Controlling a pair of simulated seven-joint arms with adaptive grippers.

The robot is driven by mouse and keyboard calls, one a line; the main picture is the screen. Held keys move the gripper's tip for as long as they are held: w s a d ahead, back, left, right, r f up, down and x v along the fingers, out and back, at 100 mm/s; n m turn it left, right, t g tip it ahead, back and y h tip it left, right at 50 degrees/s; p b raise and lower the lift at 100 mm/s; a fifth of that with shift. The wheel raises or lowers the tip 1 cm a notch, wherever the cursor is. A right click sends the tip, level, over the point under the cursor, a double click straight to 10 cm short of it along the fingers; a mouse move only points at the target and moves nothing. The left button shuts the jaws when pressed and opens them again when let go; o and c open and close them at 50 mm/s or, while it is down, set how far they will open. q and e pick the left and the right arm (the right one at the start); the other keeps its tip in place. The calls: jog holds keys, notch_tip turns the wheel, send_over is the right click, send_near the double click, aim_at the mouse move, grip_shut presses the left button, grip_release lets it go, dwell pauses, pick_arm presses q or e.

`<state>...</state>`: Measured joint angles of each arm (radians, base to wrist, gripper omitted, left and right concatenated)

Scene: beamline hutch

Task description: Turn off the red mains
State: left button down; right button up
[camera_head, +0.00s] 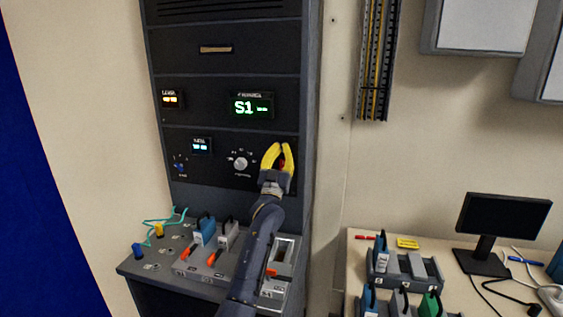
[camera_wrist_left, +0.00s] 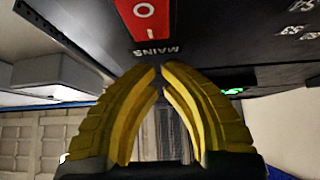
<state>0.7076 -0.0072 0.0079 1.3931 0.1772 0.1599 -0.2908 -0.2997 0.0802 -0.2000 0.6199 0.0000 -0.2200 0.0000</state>
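The red mains switch (camera_wrist_left: 147,14) is a rocker marked O and I on the dark rack panel, with the word MAINS beside it, upside down in the left wrist view. In the head view only a bit of its red (camera_head: 282,163) shows between my yellow fingers. My left gripper (camera_head: 281,147) is right in front of the switch at the panel's right side. Its fingertips (camera_wrist_left: 160,69) come together in the wrist view, with nothing seen between them. They point at the panel just by the MAINS label; whether they touch it I cannot tell. My right gripper is out of view.
A round knob (camera_head: 240,163) sits left of the gripper, below a green S1 display (camera_head: 252,106). A sloped console (camera_head: 170,272) with blue and grey handled modules stands below. At right, a bench (camera_head: 355,245) carries a monitor (camera_head: 503,216) and more modules.

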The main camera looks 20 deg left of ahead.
pick_arm(q)
jog(key=shift+r, duration=0.85)
jog(key=c, duration=2.1)
grip_release()
jog(key=shift+s+f, duration=0.2)
jog(key=shift+f, duration=0.25)
grip_shut()
jog(key=w+f+v, duration=0.2)
jog(key=v, duration=1.6)
jog(key=shift+s+d+f, duration=0.2)
jog(key=shift+f, duration=0.25)
jog(key=shift+r, duration=0.1)
